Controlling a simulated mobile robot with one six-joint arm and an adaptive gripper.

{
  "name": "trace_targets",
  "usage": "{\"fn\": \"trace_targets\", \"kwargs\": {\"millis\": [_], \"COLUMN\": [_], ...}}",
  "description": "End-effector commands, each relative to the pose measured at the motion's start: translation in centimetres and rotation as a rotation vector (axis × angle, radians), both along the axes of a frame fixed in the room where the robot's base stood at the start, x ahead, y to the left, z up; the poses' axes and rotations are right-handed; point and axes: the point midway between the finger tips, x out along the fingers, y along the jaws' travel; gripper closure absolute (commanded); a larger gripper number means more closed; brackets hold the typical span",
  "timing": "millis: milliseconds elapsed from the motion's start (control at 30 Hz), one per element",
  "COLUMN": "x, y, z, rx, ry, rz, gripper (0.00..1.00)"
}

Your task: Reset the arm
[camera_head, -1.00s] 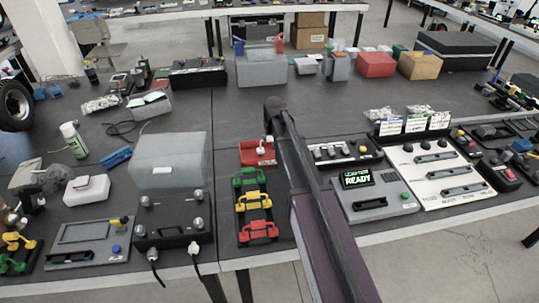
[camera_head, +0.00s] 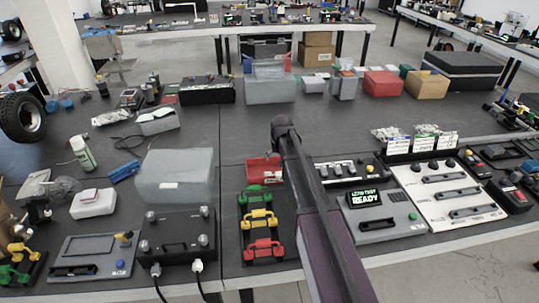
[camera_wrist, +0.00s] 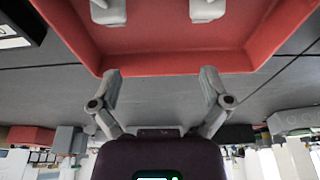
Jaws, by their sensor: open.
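My arm (camera_head: 320,215) reaches up from the bottom of the head view over the workbench, its elbow-like dark end near the middle. My gripper (camera_wrist: 160,75) shows in the wrist view with its two grey fingers spread wide apart and nothing between them. A red tray (camera_wrist: 165,63) with white parts inside lies just past the fingertips in that view. In the head view the fingers are hidden, and a red tray (camera_head: 262,170) shows partly behind the arm.
Left of my arm is a rack with green, yellow and red handles (camera_head: 262,220). Grey boxes (camera_head: 268,85) and a brown box (camera_head: 427,86) stand farther back. The bench middle behind is clear.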

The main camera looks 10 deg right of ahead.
Motion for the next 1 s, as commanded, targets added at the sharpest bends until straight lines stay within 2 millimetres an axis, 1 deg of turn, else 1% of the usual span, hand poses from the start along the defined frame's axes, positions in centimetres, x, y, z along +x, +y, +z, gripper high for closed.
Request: {"fn": "trace_targets", "kwargs": {"millis": [67, 167, 267, 367, 700, 800, 900, 1000], "x": [-0.6, -2.1, -4.5, -7.7, -20.9, -24.3, -26.9, -28.6], "y": [0.0, -0.1, -0.1, -0.2, -0.4, -0.4, -0.5, -0.5], "z": [0.1, 0.4, 0.8, 1.4, 3.6, 4.1, 4.5, 4.8], "rx": [0.000, 0.000, 0.000, 0.000, -0.001, -0.001, -0.001, 0.000], "ry": [0.004, 0.015, 0.035, 0.063, 0.183, 0.216, 0.242, 0.259], "rz": [0.000, 0.000, 0.000, 0.000, -0.001, -0.001, -0.001, -0.001], "gripper": [0.03, 0.03, 0.03, 0.03, 0.03, 0.03, 0.03, 0.03]}}
